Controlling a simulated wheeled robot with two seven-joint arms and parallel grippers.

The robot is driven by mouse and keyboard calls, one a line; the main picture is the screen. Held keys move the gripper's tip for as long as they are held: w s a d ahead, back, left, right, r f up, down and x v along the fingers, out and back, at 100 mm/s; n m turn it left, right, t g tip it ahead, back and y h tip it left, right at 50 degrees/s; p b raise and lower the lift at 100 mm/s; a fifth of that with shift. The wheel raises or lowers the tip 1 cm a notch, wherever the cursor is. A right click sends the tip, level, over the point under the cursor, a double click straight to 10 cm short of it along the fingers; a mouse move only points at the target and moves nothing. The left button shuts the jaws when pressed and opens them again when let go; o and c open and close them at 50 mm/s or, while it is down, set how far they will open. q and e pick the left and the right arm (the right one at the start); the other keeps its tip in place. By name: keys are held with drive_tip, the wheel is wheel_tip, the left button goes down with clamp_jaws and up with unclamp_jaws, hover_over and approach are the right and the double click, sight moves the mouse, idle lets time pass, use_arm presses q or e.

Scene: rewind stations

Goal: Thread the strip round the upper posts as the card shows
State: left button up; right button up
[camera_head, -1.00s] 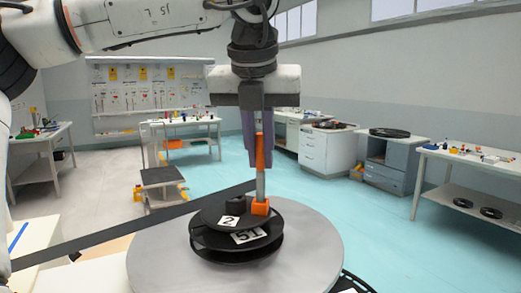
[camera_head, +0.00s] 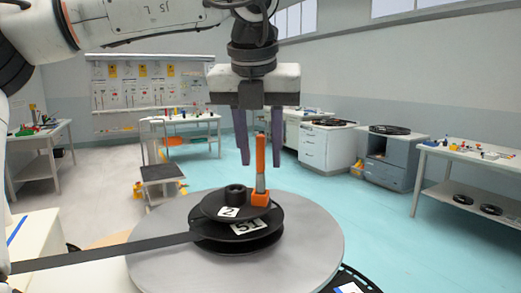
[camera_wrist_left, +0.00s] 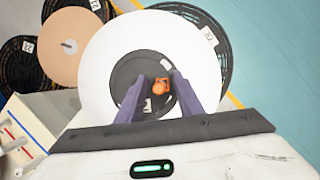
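The black strip (camera_head: 105,252) runs from the left edge to the side of the stacked black reels (camera_head: 240,243), which carry tags "2" and "51". An orange-and-grey upright piece (camera_head: 261,170) with an orange foot stands on the reels' right side; its orange part also shows in the left wrist view (camera_wrist_left: 160,84). My left gripper (camera_head: 260,163) is above the reels, open, its purple fingers apart either side of the upright piece's top. The left wrist view shows the open fingers (camera_wrist_left: 160,92) too. My right gripper is out of view. I make out no card or upper posts for certain.
The reels sit on a round grey turntable (camera_head: 310,235). Another black reel (camera_head: 350,283) lies low at its right edge. A cart (camera_head: 160,172), workbenches and cabinets (camera_head: 325,147) stand farther back. Turquoise floor is clear at right.

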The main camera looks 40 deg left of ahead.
use_arm(q)
drive_tip(key=shift+r, duration=0.1)
drive_tip(key=v, duration=1)
drive_tip(key=shift+p, duration=0.4)
